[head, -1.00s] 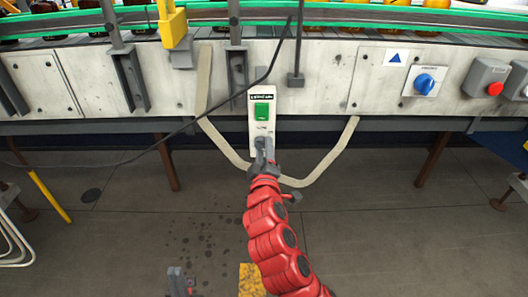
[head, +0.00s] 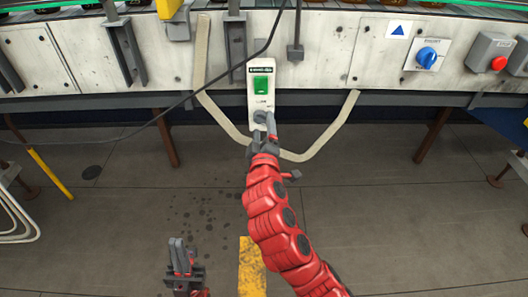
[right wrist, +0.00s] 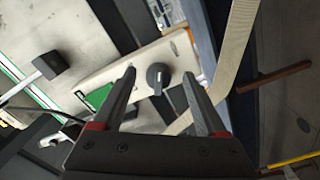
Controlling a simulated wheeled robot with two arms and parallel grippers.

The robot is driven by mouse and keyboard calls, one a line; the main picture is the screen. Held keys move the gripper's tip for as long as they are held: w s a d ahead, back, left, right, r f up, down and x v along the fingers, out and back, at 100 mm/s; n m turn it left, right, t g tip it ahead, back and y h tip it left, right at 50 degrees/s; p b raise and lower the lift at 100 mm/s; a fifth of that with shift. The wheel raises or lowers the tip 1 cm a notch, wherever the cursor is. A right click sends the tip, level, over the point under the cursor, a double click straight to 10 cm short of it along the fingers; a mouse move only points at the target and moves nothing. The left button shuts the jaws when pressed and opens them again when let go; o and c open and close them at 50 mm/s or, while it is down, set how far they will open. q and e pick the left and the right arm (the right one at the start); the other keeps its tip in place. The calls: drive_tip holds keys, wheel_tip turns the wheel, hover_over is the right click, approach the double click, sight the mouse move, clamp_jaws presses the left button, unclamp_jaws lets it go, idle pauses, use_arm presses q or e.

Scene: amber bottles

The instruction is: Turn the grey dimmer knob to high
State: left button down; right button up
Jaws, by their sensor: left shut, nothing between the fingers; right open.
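The grey dimmer knob (right wrist: 158,77) is a round dial with a pale pointer line, on a white control box (head: 261,72) below a green button (head: 260,86). In the head view the knob (head: 260,117) is partly hidden by my right gripper (head: 267,124). In the right wrist view, my right gripper (right wrist: 160,82) is open. Its fingers appear either side of the knob with gaps. I cannot tell whether the tips reach around it. My left gripper (head: 179,246) is shut and empty, low over the floor, away from the box.
A blue rotary knob (head: 426,57) and a red button (head: 499,63) are on the conveyor panel to the right. A black cable (head: 190,99) crosses in front of the panel. A beige conduit (head: 322,141) loops below the box. The floor in front is open.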

drive_tip(key=s+p, duration=0.7)
drive_tip(key=s, duration=0.9)
